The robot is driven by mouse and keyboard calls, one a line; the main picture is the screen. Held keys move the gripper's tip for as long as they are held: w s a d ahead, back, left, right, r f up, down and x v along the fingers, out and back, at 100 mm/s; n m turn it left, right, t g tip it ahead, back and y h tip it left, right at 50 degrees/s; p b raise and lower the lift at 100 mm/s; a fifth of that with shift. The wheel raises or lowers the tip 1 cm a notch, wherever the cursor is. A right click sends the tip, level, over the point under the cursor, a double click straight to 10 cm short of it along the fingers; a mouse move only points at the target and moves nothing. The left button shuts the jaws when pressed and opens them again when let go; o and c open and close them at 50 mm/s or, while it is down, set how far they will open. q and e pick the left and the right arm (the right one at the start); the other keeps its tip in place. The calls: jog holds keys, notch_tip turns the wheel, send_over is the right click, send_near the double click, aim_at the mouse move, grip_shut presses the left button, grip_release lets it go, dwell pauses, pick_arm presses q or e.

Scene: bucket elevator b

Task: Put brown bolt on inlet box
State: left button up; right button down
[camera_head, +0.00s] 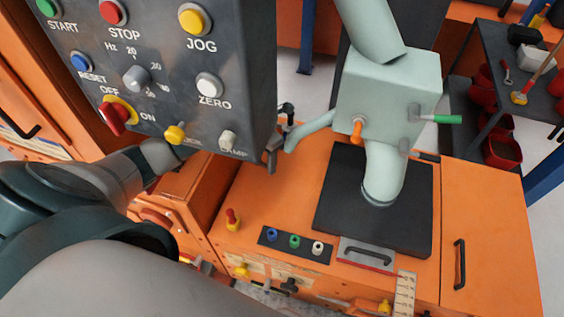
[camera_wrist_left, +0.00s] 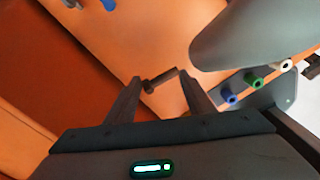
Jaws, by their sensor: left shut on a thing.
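My left gripper (camera_wrist_left: 160,77) has its two dark fingers around a small dark brown bolt (camera_wrist_left: 161,80) in the left wrist view, gripping it near the fingertips. In the head view the left arm passes behind the grey control panel, and only dark finger parts (camera_head: 277,145) show beyond its right edge. The bolt is not clear there. The pale green box (camera_head: 390,92), which looks like the inlet box, stands right of the gripper with pipes above and below. Its spout reaches left towards the fingers. My right gripper is out of view.
The control panel (camera_head: 175,80) blocks much of the view of my left wrist. Blue, green and white buttons (camera_head: 294,241) sit on the orange cabinet (camera_head: 485,235) below. A black plate (camera_head: 335,205) surrounds the lower pipe. A dark shelf with red bins (camera_head: 502,150) stands at far right.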

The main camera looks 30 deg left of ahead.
aim_at(265, 167)
pick_arm(q)
notch_tip(265, 167, down, 5)
jog(key=shift+f+p, duration=0.2)
jog(key=shift+p, duration=0.2)
jog(key=shift+f, duration=0.4)
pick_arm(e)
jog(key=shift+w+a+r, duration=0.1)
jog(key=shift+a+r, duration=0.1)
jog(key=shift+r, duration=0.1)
pick_arm(q)
jog(key=shift+f, duration=1.85)
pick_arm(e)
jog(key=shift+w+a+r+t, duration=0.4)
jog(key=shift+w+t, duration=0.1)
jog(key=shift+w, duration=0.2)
